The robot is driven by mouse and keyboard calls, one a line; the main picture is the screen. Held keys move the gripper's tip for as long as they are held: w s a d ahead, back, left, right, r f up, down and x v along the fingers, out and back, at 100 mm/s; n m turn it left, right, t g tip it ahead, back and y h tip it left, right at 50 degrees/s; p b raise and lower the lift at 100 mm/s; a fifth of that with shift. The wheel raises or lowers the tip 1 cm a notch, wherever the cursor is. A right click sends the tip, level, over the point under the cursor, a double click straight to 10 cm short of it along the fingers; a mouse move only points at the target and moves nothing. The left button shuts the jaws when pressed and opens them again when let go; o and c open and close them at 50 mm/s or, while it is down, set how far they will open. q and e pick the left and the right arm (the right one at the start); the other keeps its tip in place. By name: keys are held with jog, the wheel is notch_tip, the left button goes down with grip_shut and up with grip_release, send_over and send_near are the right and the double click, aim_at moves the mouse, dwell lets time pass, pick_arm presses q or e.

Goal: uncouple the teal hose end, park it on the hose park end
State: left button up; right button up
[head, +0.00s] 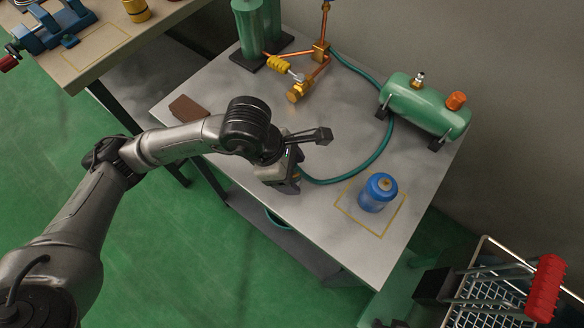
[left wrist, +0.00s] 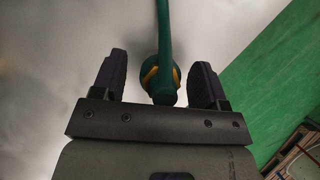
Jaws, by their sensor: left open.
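The teal hose (head: 377,150) runs from the copper pipework, loops past the green tank and goes to my left gripper (head: 304,162). In the left wrist view, the teal hose end (left wrist: 165,88) with a yellow ring lies between the fingers of the left gripper (left wrist: 159,82). The fingers are open, with gaps on both sides of the hose end. In the head view the gripper hides the hose end and whatever it joins. I cannot tell which fitting is the hose park end. My right gripper is not in view.
Copper pipework (head: 308,76) with a yellow part (head: 279,63) stands at the back, beside green cylinders (head: 250,28). A green tank (head: 425,105) is at the right. A blue canister (head: 378,192) stands in a yellow outline. A brown block (head: 188,108) lies at left.

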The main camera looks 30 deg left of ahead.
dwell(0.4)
pick_arm(q)
jog(key=shift+r, duration=0.1)
jog(key=shift+p+v, duration=0.7)
jog(key=shift+v, duration=0.6)
jog(key=shift+p+v, duration=1.25)
jog(key=shift+v, duration=1.35)
jog(key=shift+a, duration=0.1)
jog(key=p+v, duration=0.3)
jog(key=v, duration=1)
jog(key=shift+a+r+p, duration=0.15)
jog(key=shift+r+p, duration=0.15)
jog(key=shift+r, duration=0.05)
